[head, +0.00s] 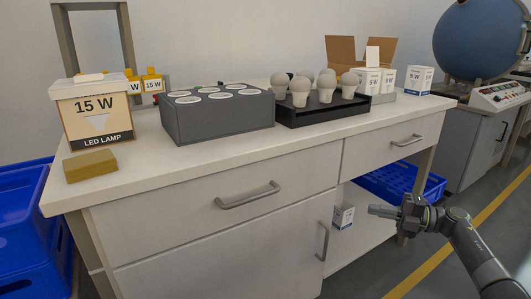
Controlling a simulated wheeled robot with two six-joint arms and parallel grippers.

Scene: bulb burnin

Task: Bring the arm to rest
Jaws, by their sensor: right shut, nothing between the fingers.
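My right gripper (385,211) is at the lower right, in front of the workbench (240,159) and below its top. Its fingers are shut and empty, pointing left. My right arm comes in from the lower right corner. My left gripper is not in the head view.
On the bench stand a 15 W lamp box (94,112), a tan block (90,167), a grey socket box (217,115), a black tray (318,110) of several bulbs and small white cartons (418,80). Blue crates (25,205) stand left. A blue sphere (480,38) stands back right.

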